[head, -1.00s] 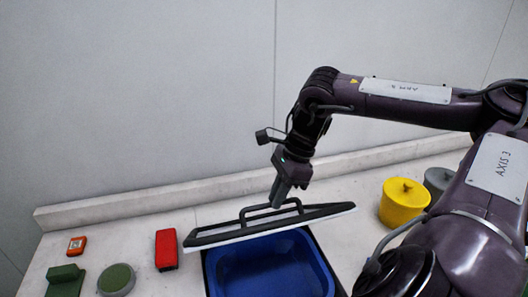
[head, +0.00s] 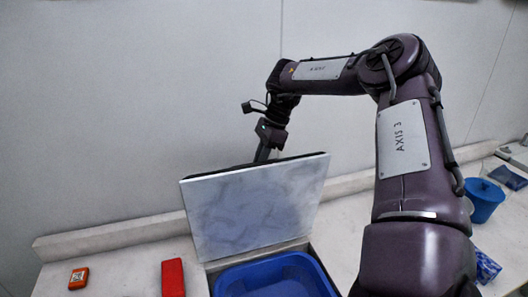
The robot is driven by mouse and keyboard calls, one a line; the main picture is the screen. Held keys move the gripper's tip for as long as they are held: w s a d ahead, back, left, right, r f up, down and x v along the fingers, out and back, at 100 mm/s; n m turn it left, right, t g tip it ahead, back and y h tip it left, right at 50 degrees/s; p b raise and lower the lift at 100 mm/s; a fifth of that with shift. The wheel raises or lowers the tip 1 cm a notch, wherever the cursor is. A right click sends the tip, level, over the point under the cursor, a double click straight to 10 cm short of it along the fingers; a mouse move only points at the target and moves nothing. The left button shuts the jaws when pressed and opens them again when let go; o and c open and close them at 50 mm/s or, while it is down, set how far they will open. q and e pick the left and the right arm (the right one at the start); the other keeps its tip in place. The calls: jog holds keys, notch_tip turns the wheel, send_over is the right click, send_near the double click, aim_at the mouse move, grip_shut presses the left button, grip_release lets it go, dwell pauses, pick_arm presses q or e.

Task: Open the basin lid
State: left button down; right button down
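The basin lid (head: 256,208) stands tilted up steeply at the back of the blue basin (head: 275,277), its pale marbled underside facing me. The basin is open to view below it, inside a dark-edged opening. My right gripper (head: 263,157) is behind the lid's top edge. The lid hides its fingertips and the handle, so whether it grips the handle cannot be seen. My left gripper is not in view.
A red block (head: 173,278) and a small orange device (head: 78,278) lie on the counter left of the basin. A blue pot (head: 484,200) and a blue patterned item (head: 485,267) are at the right. A wall and raised ledge run behind.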

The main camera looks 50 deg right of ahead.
jog(key=w+d+f+b, duration=0.2)
jog(key=w+d, duration=0.1)
jog(key=w, duration=0.2)
jog(key=shift+d, duration=0.2)
dwell(0.3)
jog(key=c, duration=1.7)
grip_release()
jog(key=shift+w, duration=0.15)
jog(key=shift+o, duration=1.2)
jog(key=shift+w+d+f, duration=0.1)
jog(key=shift+w+d, duration=0.15)
jog(key=b+v, duration=0.2)
jog(key=v, duration=0.6)
